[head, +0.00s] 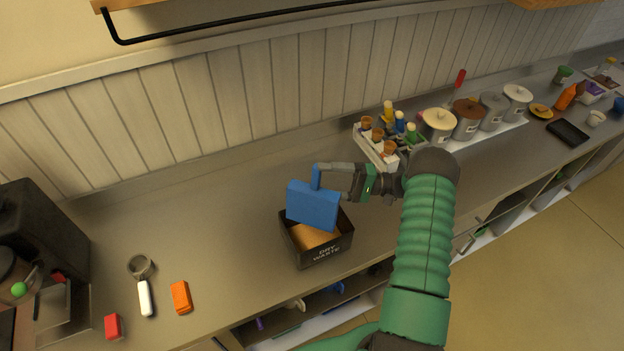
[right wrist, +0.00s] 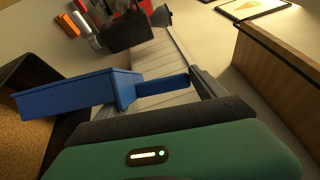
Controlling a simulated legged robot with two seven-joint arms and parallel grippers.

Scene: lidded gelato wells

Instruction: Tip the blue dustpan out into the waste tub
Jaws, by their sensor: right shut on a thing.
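The blue dustpan (head: 312,207) is held above the black waste tub (head: 326,254), which is labelled "DRY WASTE" and shows tan-brown inside. The pan looks tilted, its broad blue face toward the head camera and its handle upward. My right gripper (head: 318,174) is shut on the handle. In the right wrist view the dustpan (right wrist: 75,97) reaches left from the fingers (right wrist: 196,82), and the tub's dark wall (right wrist: 32,72) is behind it. Whether anything lies in the pan is hidden. My left gripper is not in view.
A white rack (head: 372,150) of brown cups and bottles stands right of the tub, near lidded wells (head: 439,122). A ring-shaped tool (head: 140,266), a white item (head: 146,298), an orange block (head: 181,297) and a red block (head: 113,326) lie left. Counter between is clear.

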